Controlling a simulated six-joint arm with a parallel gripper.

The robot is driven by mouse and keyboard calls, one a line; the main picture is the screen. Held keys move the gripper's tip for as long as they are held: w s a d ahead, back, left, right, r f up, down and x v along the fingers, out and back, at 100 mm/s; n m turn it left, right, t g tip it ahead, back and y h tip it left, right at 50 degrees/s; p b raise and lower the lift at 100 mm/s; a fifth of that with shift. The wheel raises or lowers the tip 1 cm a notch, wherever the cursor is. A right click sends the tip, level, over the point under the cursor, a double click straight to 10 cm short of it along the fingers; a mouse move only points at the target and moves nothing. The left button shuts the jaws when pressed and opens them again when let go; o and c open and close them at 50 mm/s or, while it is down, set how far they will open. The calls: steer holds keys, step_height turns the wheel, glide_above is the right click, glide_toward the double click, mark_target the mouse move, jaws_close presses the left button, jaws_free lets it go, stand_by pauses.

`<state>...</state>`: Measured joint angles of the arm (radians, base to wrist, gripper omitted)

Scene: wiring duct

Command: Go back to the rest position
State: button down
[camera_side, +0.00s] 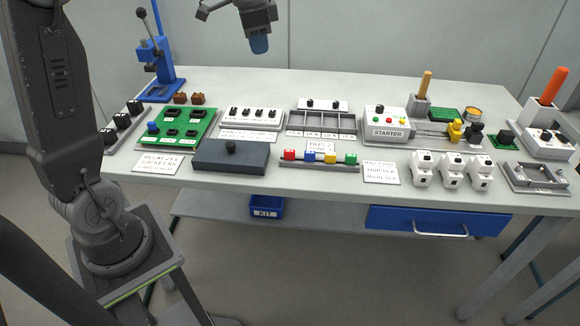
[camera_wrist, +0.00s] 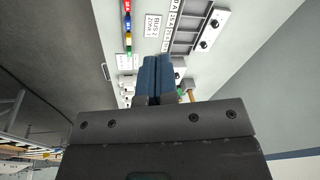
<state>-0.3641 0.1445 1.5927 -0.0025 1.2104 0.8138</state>
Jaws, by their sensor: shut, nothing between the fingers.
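My gripper (camera_side: 260,45) hangs high above the back of the workbench in the side view, fingers pointing down. Its blue fingers also show in the wrist view (camera_wrist: 156,78), side by side and closed with nothing between them. It touches nothing on the bench. A dark grey-blue block with a black knob (camera_side: 231,160) lies at the front of the white bench (camera_side: 320,190), below and left of the gripper. The rail with red, blue, yellow and green blocks (camera_side: 318,160) lies beside it; it also shows in the wrist view (camera_wrist: 128,35).
A blue lever press (camera_side: 160,65) stands at the back left. A green socket board (camera_side: 178,130) lies before it. The starter box (camera_side: 388,124), upright wooden rod (camera_side: 425,85) and orange handle (camera_side: 552,86) stand to the right. The air around my gripper is clear.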

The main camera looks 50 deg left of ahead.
steer(key=s+d+f+n+t, duration=0.1)
steer(key=s+d+f+n, duration=0.1)
steer(key=s+d, duration=0.5)
steer(key=s+d+f+n+t, duration=0.2)
steer(key=s+d, duration=0.6)
steer(key=s, duration=0.6)
steer(key=shift+s+d+f+n+t+h, duration=0.2)
steer(key=shift+d+f+n+t+h, duration=0.15)
steer(key=shift+n, duration=0.25)
